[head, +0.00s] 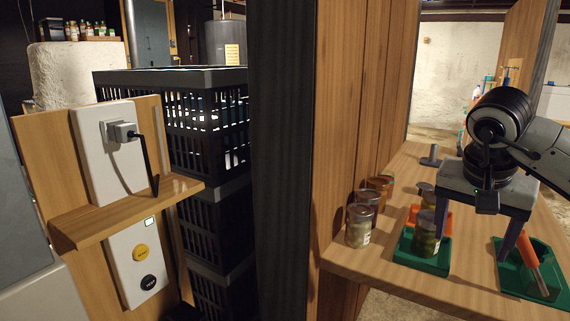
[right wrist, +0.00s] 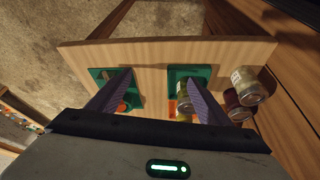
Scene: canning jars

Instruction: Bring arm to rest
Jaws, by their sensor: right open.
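My right gripper (head: 472,240) is open, above the wooden shelf at the right of the head view. Its two fingers point down and are apart with nothing held between them. In the right wrist view my right gripper (right wrist: 160,98) also shows its fingers spread over the shelf. One finger overlaps a jar of green contents (head: 426,236) in a green tray (head: 420,262); I cannot tell whether they touch. The other finger is near a second green tray (head: 545,291) holding an orange-handled tool (head: 530,256). My left gripper is in neither view.
Several jars stand at the shelf's left, the front one pale (head: 360,226). The wooden shelf (head: 465,286) has bare room along its front edge. A dark post (head: 281,160) and a wooden panel (head: 352,110) stand left of it. Stacked black crates (head: 205,160) are further left.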

